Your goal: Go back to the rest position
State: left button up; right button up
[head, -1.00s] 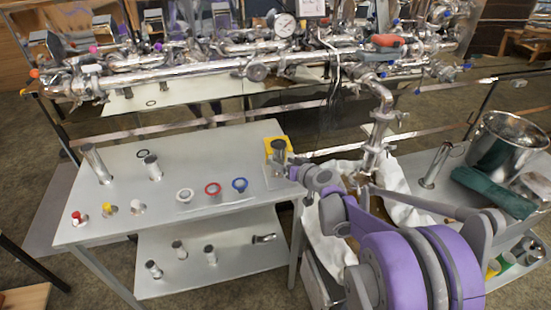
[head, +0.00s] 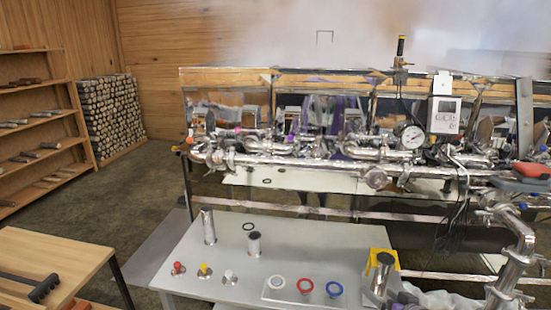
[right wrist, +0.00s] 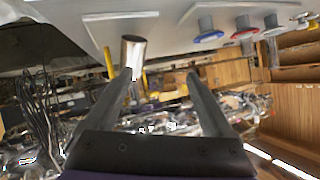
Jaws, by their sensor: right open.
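My right gripper (right wrist: 160,76) is open in the right wrist view, with nothing between its two dark fingers. A metal cylinder (right wrist: 133,52) shows by the tip of the left finger in that view; I cannot tell whether they touch. In the head view the cylinder (head: 382,272) stands in front of a yellow plate (head: 394,256) at the table's right end. Only a small purple and grey part of my right arm shows at the bottom edge there, so its fingers are hard to make out. My left gripper is not in view.
The grey table (head: 210,272) bears metal cylinders, small coloured-top parts and a white ring (head: 277,283), red ring (head: 305,286) and blue ring (head: 334,289). Behind is a pipe assembly (head: 375,179). A wooden table (head: 75,248) stands at left. Floor is free before the shelves (head: 35,108).

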jog(key=s+a+n+g+y+p, duration=0.1)
jog(key=s+a+g, duration=0.2)
jog(key=s+a, duration=0.5)
jog(key=s+a+f+g+h+p, duration=0.1)
jog(key=s+a+g, duration=0.1)
jog(key=s, duration=0.6)
jog(key=s+a+f+n+g+h+p, duration=0.1)
jog(key=s+a+f+g, duration=0.1)
jog(key=s, duration=0.6)
jog(key=shift+s+a+h, duration=0.25)
jog(key=shift+a+h, duration=0.05)
jog(key=shift+a, duration=0.6)
jog(key=shift+f, duration=0.1)
